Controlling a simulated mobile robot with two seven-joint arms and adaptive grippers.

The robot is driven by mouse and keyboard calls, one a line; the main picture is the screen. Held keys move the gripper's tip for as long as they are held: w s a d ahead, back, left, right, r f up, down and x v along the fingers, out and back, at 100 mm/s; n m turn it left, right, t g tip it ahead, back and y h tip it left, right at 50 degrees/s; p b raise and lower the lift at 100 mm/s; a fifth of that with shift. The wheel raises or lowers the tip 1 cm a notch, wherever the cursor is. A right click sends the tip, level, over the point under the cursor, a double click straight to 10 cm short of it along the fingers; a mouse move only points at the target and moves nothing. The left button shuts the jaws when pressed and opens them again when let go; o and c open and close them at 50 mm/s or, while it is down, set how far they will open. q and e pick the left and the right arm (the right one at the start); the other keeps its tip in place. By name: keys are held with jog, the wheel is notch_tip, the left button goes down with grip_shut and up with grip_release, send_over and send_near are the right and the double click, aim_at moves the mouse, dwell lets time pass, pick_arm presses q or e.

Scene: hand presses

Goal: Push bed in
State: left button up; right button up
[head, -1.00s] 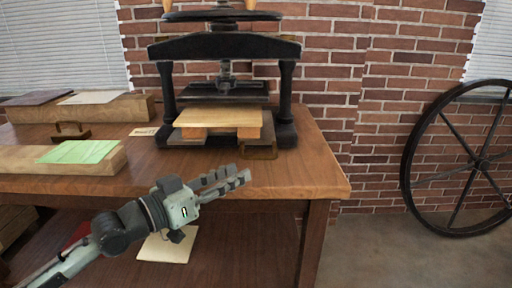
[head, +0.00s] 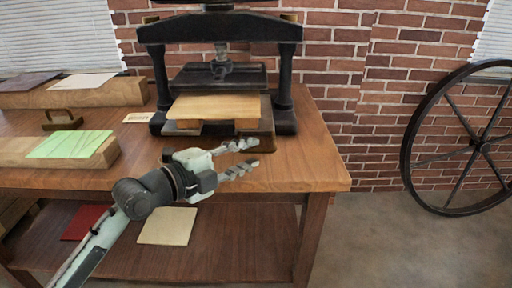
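The black hand press (head: 151,62) stands at the back of the wooden table, with a dark platen (head: 218,77) on its screw. The bed (head: 213,107), a light wooden board on short blocks, sticks out of the press toward me below the platen. A brown end piece (head: 266,125) shows at its right side. My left gripper (head: 249,157) is in front of the bed and a little below it in the picture, over the table's front part. Its two fingers are spread apart with nothing between them. My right gripper does not show.
The wooden table (head: 300,165) is clear to the right of the press. A block with a green sheet (head: 70,144) and a dark handle (head: 62,120) lie left. A lower shelf holds a cream sheet (head: 167,226). A large spoked wheel (head: 409,150) leans at the right wall.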

pick_arm(q)
jog(key=shift+x, duration=1.5)
jog(key=shift+c, duration=0.5)
grip_shut()
